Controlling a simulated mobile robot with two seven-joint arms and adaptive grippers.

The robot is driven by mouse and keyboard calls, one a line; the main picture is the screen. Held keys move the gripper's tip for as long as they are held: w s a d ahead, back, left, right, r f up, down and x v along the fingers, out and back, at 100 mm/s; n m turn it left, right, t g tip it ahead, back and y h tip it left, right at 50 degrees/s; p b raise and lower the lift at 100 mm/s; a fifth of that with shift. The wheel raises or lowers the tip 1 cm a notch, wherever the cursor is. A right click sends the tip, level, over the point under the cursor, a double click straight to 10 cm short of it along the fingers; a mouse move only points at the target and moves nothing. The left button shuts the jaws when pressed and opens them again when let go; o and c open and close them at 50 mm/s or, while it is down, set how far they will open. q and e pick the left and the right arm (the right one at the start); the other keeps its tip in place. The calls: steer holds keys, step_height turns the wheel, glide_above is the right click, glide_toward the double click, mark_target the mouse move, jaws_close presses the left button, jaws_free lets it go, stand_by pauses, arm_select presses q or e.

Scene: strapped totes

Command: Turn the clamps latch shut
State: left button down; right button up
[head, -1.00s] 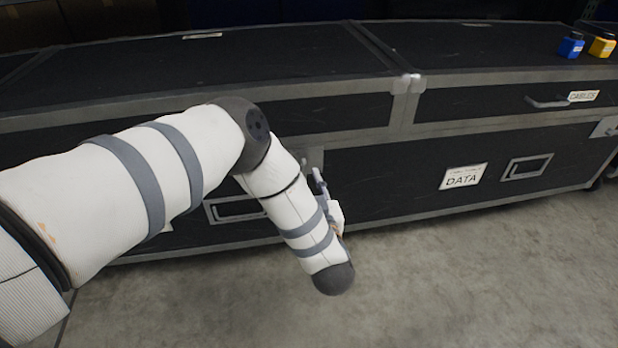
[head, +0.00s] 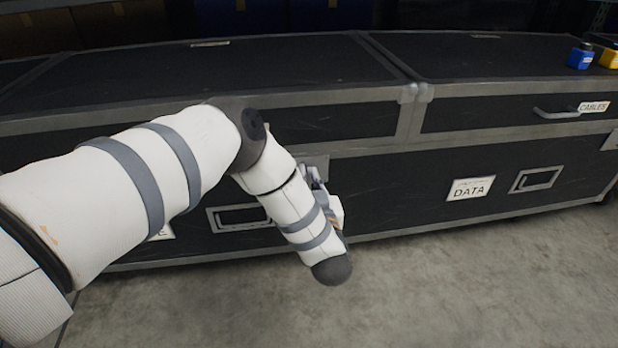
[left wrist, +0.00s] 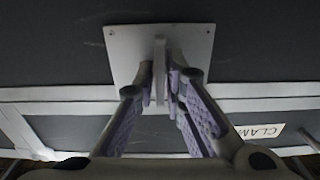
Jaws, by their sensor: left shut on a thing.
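The clamps latch is on the front of a black case, with a pale square plate (left wrist: 200,45) and a thin upright tab (left wrist: 160,66) seen in the left wrist view. My left gripper (left wrist: 162,80) is shut on this tab, with one purple-padded finger on each side. In the head view the latch plate (head: 319,162) shows just beside my forearm, and my left gripper (head: 318,184) is against it, partly hidden by my arm. A label starting "CLAM" (left wrist: 263,131) shows in the left wrist view. My right gripper is not in view.
The black cases with grey edging (head: 412,125) form a long front. A "DATA" label (head: 470,188) and a recessed handle (head: 536,179) are to the right. A blue item (head: 580,57) and a yellow one (head: 609,58) stand on top. The concrete floor (head: 450,290) in front is clear.

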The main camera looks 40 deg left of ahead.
arm_select(q)
steer(key=shift+m, duration=0.3)
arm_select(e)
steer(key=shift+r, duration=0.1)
arm_select(q)
steer(key=m+p, duration=0.1)
steer(key=m, duration=0.1)
steer(key=shift+w+d+m+p, duration=0.1)
steer(key=shift+d+m+p, duration=0.05)
steer(key=shift+m+p, duration=0.25)
steer(key=shift+f+m, duration=0.15)
steer(key=shift+m, duration=2.25)
steer(key=shift+f+m, duration=0.2)
steer(key=shift+m, duration=2.2)
steer(key=shift+f+m, duration=0.15)
steer(key=shift+m, duration=2.25)
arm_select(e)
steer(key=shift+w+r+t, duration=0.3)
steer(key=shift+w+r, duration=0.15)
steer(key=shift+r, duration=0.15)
arm_select(q)
steer(key=c, duration=1.8)
jaws_free()
steer(key=shift+r, duration=0.1)
steer(key=shift+o, duration=0.2)
